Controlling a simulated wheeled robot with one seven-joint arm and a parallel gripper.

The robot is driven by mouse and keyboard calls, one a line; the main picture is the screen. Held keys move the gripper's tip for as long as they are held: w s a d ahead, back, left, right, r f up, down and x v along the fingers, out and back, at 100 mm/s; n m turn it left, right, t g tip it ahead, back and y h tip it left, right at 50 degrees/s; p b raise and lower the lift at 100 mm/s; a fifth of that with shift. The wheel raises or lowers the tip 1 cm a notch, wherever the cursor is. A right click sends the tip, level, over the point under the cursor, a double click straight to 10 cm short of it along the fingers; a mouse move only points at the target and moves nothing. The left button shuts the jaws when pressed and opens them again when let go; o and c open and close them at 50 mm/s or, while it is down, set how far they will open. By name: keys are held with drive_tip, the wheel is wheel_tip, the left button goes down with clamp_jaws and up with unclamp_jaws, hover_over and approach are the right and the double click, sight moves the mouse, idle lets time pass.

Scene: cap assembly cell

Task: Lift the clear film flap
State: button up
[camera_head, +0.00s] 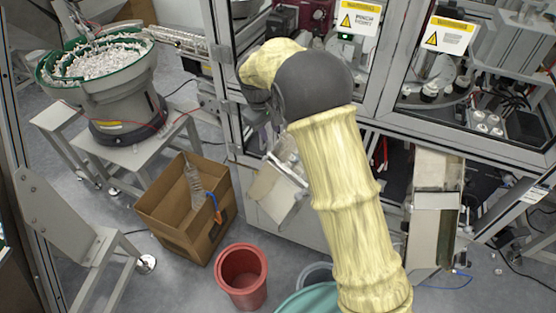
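A clear, wrinkled film-like piece (287,153) shows at the machine's front, above a tilted chute (272,197); I take it for the film flap, but its edges are hard to make out. My arm, in a pale yellow sleeve, reaches up across the middle and bends left at a dark joint. My gripper (262,118) is at the end of the wrist, just above and left of the clear piece. It is small and partly hidden by my arm, so its fingers and any contact with the film cannot be told.
A cardboard box (165,222) holding a clear item (194,186) stands left of the chute. A red bin (241,278) is on the floor below. A bowl feeder (105,85) stands at upper left. Machine frame posts (222,70) stand close to my wrist.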

sight(279, 164)
drive_tip(key=p+x, duration=0.5)
drive_tip(key=x, duration=1.1)
drive_tip(key=shift+d+f+p, duration=0.15)
drive_tip(key=shift+f+p, duration=0.15)
drive_tip(key=shift+f, duration=0.1)
clamp_jaws()
